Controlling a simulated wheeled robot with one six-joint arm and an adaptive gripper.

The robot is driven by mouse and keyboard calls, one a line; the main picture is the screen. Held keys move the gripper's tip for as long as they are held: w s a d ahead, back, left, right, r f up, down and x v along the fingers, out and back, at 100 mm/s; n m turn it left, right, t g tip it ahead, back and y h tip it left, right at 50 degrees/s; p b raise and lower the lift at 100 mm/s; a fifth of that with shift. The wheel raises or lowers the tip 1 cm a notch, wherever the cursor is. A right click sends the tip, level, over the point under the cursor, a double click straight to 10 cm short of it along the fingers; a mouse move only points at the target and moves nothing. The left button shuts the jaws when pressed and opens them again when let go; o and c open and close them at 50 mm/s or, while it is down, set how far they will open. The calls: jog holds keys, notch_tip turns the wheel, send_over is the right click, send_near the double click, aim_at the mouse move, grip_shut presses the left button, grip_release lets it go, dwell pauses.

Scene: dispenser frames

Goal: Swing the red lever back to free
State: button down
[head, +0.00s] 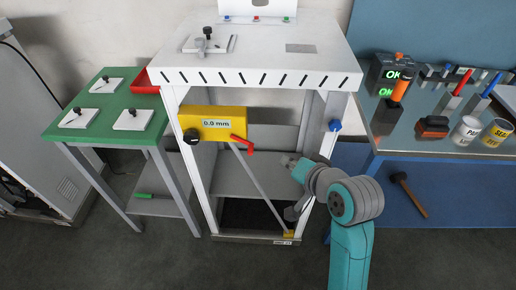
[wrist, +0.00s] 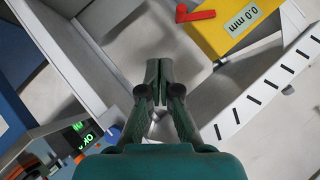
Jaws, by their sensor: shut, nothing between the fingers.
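The red lever (head: 242,145) sticks out at the lower right of the yellow gauge box (head: 190,124), which reads 0.0 mm, on the white dispenser frame (head: 172,112). The lever's handle slopes down to the right. In the wrist view the lever (wrist: 195,15) is at the top, beside the yellow box (wrist: 222,38). My gripper (wrist: 159,66) is shut and empty, its dark fingertips together. It is apart from the lever, which lies up and right of the fingertips in that view.
A thin diagonal rod (head: 258,185) runs below the box to the frame's foot. The frame's right leg (head: 332,120) stands close to my arm. A green table (head: 105,105) is at left, and a blue-fronted bench (head: 455,185) with tools and cans is at right.

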jog(key=shift+w+a+r, duration=0.2)
jog(key=shift+r, duration=0.45)
jog(key=shift+w+a+r, duration=0.2)
jog(key=shift+w+r, duration=0.05)
jog(key=shift+r, duration=0.45)
jog(key=shift+w+a+r, duration=0.2)
jog(key=shift+r, duration=0.45)
jog(key=w+a+f, duration=0.7)
jog(key=f, duration=0.1)
jog(key=shift+f, duration=0.3)
